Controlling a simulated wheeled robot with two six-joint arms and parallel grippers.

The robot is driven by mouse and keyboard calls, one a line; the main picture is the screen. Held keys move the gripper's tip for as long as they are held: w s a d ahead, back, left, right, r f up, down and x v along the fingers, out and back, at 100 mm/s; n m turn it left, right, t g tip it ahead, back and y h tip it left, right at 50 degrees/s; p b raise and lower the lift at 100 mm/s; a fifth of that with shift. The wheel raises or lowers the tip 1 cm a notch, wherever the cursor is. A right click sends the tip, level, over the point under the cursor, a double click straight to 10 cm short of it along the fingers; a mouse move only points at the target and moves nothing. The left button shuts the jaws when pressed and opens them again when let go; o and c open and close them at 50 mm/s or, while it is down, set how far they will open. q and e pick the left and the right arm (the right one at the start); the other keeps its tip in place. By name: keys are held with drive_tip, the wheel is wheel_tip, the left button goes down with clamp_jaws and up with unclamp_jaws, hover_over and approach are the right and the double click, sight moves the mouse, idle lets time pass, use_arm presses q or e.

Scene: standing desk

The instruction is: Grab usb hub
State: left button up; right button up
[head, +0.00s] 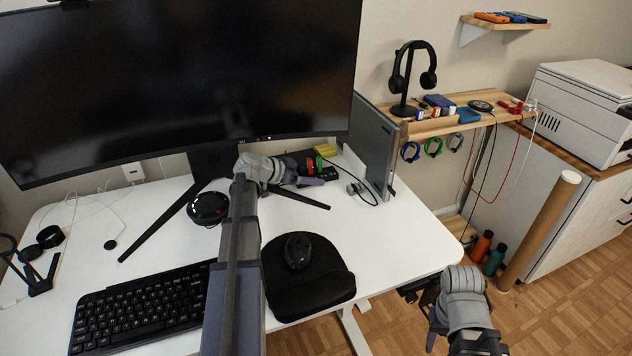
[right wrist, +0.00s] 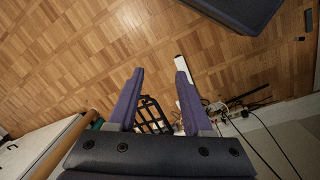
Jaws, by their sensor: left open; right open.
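A small grey block with a black cable (head: 356,188) lies on the white desk beside the computer tower; it may be the usb hub, but it is too small to tell. My left gripper (head: 313,178) is open at the back of the desk, to the left of this block and close to a cluster of small dark items. Its wrist hides part of that cluster. My right gripper (right wrist: 160,84) is open and empty, off the desk's right side. In the right wrist view its purple fingers point at the wooden floor.
A large monitor (head: 180,80) overhangs the desk's back. A computer tower (head: 375,145) stands to the right. A keyboard (head: 140,308) and a mouse (head: 297,250) on a black pad (head: 310,285) fill the front. The desk's right front (head: 405,235) is clear.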

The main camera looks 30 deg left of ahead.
use_arm(q)
clamp_jaws()
idle(0.6)
